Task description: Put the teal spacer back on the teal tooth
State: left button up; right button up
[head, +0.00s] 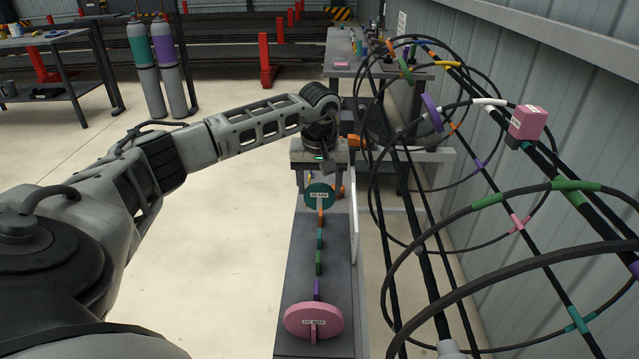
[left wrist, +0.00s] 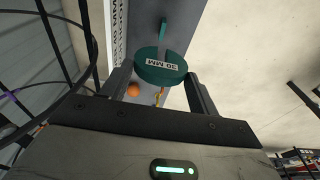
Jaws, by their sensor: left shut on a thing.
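The teal spacer is a round disc (head: 320,190) with a white "30 MM" label, held upright above the far part of a dark rack. My left gripper (head: 319,182) is shut on it. In the left wrist view the spacer (left wrist: 160,72) sits between the two fingers. A thin upright teal piece, seemingly the teal tooth (left wrist: 163,30), stands on the rack beyond the spacer there. In the head view a teal tooth (head: 319,238) stands in the row nearer me. I cannot tell whether the spacer touches any tooth. My right gripper is not in view.
The dark rack (head: 283,305) carries orange, green and purple teeth in line, and a pink disc (head: 300,320) at its near end. A black wire cage (head: 385,200) with coloured bands and a pink block (head: 526,122) stands close on the right. The floor left of the rack is clear.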

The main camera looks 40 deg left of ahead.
aim_at(319, 195)
pick_arm(q)
jog(key=shift+f+b, duration=0.85)
jog(key=shift+f, duration=0.4)
jog(key=shift+f+b, duration=0.55)
jog(key=shift+f, duration=0.3)
jog(key=shift+f+b, duration=0.5)
jog(key=shift+f, duration=0.6)
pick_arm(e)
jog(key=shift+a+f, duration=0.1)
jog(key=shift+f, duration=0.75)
pick_arm(q)
jog(key=shift+f, duration=0.2)
jog(key=shift+f, duration=0.35)
jog(key=shift+f, duration=0.2)
jog(key=shift+f, duration=0.45)
